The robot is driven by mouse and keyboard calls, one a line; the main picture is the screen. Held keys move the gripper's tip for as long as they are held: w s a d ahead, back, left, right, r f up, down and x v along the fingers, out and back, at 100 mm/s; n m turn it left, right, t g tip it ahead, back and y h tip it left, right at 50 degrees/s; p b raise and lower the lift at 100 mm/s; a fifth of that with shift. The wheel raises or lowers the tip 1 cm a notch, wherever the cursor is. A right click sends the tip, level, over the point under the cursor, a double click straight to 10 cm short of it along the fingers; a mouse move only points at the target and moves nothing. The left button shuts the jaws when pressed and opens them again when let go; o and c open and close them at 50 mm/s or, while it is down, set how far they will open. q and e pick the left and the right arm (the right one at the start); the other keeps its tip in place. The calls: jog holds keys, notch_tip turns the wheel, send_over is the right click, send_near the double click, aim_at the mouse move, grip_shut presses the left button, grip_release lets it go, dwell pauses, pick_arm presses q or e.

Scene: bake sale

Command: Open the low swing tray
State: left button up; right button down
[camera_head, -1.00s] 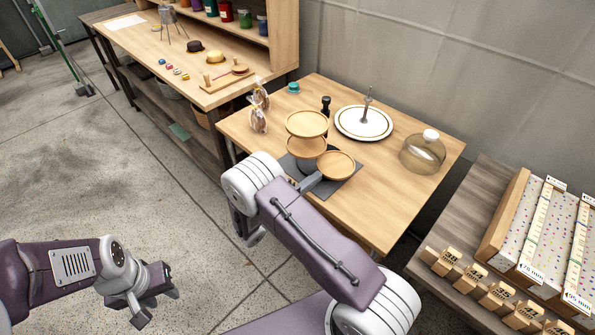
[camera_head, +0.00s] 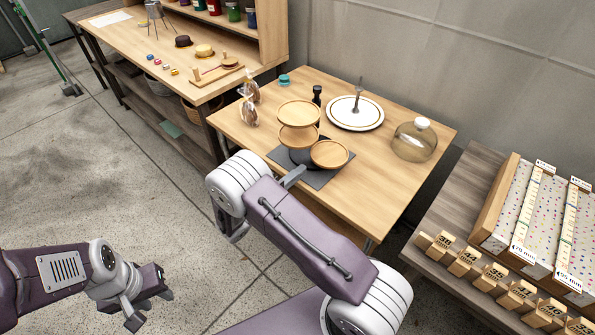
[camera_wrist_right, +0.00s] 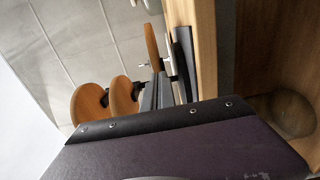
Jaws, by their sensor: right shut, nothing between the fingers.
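A tiered stand with three round wooden trays stands on a dark slate mat (camera_head: 322,181). The top tray (camera_head: 299,112) and middle tray (camera_head: 297,137) sit one above the other over a grey base. The low swing tray (camera_head: 329,154) sticks out to the right of them. My right gripper (camera_head: 297,173) is shut and empty, at the near side of the stand, left of the low tray. My arm partly hides it. In the right wrist view its dark fingers (camera_wrist_right: 152,93) show near the trays. My left gripper (camera_head: 150,303) is open and empty over the floor.
A cake plate (camera_head: 355,113) with a spike, a glass dome (camera_head: 414,142), a black stamp-like object (camera_head: 317,95) and wrapped treats (camera_head: 248,110) share the table (camera_head: 385,180). A shelf bench stands behind left; a rack with numbered blocks (camera_head: 467,262) stands right.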

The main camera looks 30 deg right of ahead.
pick_arm(q)
jog(key=shift+s+a+r+p, duration=0.1)
jog(key=shift+a+p, duration=0.1)
jog(key=shift+p, duration=0.15)
pick_arm(e)
jog(key=s+a, duration=0.6)
jog(key=a, duration=0.2)
jog(key=shift+s, duration=0.4)
